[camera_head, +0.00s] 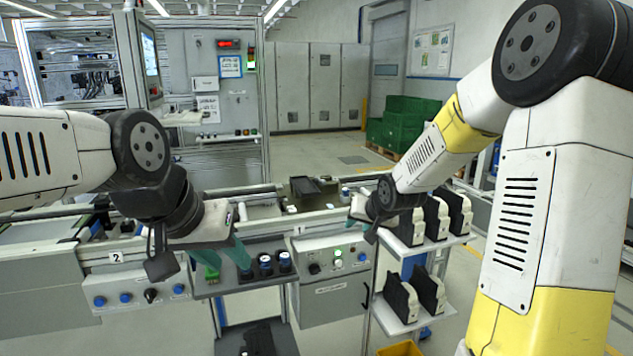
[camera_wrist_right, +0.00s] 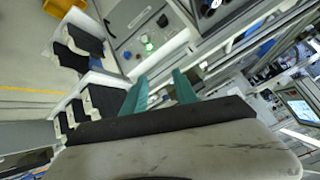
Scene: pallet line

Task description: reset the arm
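My left gripper (camera_head: 222,256) hangs in front of the conveyor line, above the small grey shelf with dark-topped knobs. Its two teal fingers are apart with nothing visible between them. My right arm reaches in from the right over the black-and-white parts rack. Its gripper (camera_head: 364,222) is near the rack's left side and partly hidden by its own wrist in the head view. In the right wrist view, the teal fingers of this gripper (camera_wrist_right: 160,90) are spread apart and empty, with the control panel and rail beyond them.
The rack (camera_head: 402,322) holds several black-and-white parts on two levels, close to my right gripper. A control box (camera_head: 333,270) with a lit green button stands under the conveyor. Green crates (camera_head: 403,122) stand at the back. Open floor (camera_head: 345,150) lies behind the line.

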